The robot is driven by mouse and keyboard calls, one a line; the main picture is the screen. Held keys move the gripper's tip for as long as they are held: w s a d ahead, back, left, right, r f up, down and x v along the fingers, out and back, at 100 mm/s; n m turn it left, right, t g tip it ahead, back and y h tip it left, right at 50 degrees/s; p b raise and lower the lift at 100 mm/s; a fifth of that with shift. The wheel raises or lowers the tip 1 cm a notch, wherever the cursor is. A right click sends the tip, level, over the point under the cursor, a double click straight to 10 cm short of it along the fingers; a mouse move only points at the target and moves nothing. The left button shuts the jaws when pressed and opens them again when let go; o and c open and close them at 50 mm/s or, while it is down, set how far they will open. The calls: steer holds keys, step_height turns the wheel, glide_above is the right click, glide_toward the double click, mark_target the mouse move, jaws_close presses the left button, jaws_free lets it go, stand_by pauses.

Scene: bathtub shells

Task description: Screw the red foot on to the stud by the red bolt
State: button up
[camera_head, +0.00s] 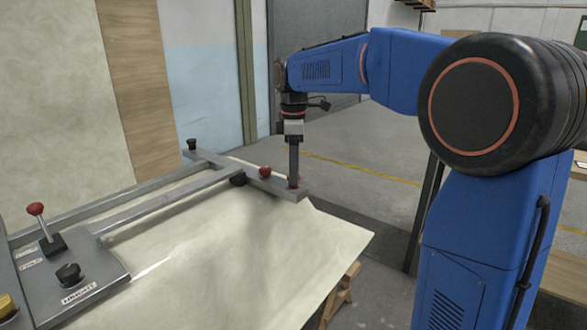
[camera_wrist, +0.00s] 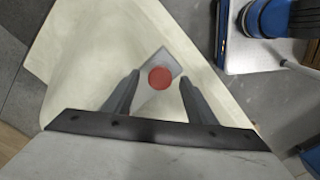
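A red round part (camera_wrist: 161,78) sits on the end of a grey metal crossbar, between my fingertips in the wrist view. A second red knob (camera_head: 265,171) sits on the same crossbar a little to the left in the head view. I cannot tell which of them is the foot and which the bolt; no bare stud is clearly visible. My gripper (camera_head: 293,184) points straight down over the bar end, largely hiding the red part there. In the wrist view its fingers (camera_wrist: 160,79) are apart on either side of the red part, with small gaps showing.
The grey metal frame (camera_head: 160,205) lies on a large cream shell (camera_head: 240,260). A red-tipped lever (camera_head: 36,209) and a black dial (camera_head: 68,273) are at lower left. Open floor lies beyond the shell's right edge.

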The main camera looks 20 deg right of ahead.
steer(key=shift+r, duration=0.1)
step_height(320, 180, up, 16)
steer(key=s+d+f+m+t, duration=0.1)
steer(key=s+d+f+m, duration=0.1)
steer(key=s+f+m, duration=0.45)
steer(key=s+d+f+m+t, duration=0.1)
steer(key=s+d+f, duration=0.2)
steer(key=s, duration=0.7)
steer(key=s+d+f+m+t, duration=0.2)
steer(key=s+f+m, duration=0.5)
steer(key=s+f, duration=1)
step_height(320, 180, down, 3)
steer(key=shift+f+t, duration=0.1)
steer(key=shift+t, duration=0.3)
steer(key=shift+m, duration=0.25)
steer(key=shift+c, duration=0.5)
